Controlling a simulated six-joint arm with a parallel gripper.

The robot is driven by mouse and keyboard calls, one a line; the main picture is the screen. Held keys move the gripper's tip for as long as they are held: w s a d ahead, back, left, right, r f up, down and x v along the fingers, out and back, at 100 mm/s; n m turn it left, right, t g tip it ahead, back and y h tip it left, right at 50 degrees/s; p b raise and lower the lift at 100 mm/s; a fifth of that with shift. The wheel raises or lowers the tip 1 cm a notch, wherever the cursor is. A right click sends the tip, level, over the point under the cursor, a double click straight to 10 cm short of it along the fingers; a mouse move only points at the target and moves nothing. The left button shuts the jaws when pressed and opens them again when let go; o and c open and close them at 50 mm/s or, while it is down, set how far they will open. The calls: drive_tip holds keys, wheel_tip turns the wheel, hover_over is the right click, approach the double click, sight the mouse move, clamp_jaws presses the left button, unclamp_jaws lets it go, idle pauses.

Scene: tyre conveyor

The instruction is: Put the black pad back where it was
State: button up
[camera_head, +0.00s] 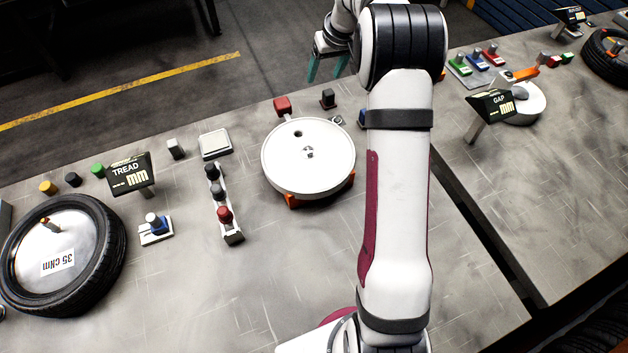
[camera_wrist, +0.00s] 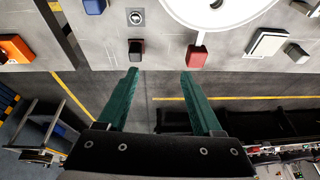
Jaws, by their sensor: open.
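A small black block (camera_head: 328,98), which may be the black pad, stands near the table's far edge, right of the red block (camera_head: 283,106). In the wrist view the dark block (camera_wrist: 135,48) lies just beyond my left fingertip, with a reddish lower face. Another black block (camera_head: 72,179) stands at the left, by the tread sign. My gripper (camera_head: 327,72) is open and empty beyond the far edge. Its two green fingers (camera_wrist: 160,74) are wide apart, with floor showing between them. I see no contact with any block.
A round white disc (camera_head: 308,158) sits on an orange base near the blocks. A metal plate with a knob (camera_wrist: 135,17) and a blue block (camera_wrist: 95,6) are close to the dark block. A tyre (camera_head: 100,255) lies at left. The front middle table (camera_head: 270,270) is clear.

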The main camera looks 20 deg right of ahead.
drive_tip(key=s+a+r+m+g, duration=0.1)
drive_tip(key=s+a+r, duration=0.2)
drive_tip(key=s+a, duration=0.35)
drive_tip(key=s+a+r+m+g+y, duration=0.1)
drive_tip(key=s+a+r, duration=0.25)
drive_tip(key=s, duration=0.55)
drive_tip(key=s+a+r+m+g, duration=0.1)
drive_tip(key=s+a+r, duration=0.1)
drive_tip(key=s+a, duration=0.5)
drive_tip(key=s+a+f+m, duration=0.1)
drive_tip(key=s, duration=0.8)
drive_tip(key=s+a+f+g, duration=0.1)
drive_tip(key=s+a+f, duration=0.1)
drive_tip(key=s, duration=0.6)
drive_tip(key=shift+s+a+f+m, duration=0.15)
drive_tip(key=shift+s+f+m, duration=0.1)
drive_tip(key=shift+s+m, duration=0.15)
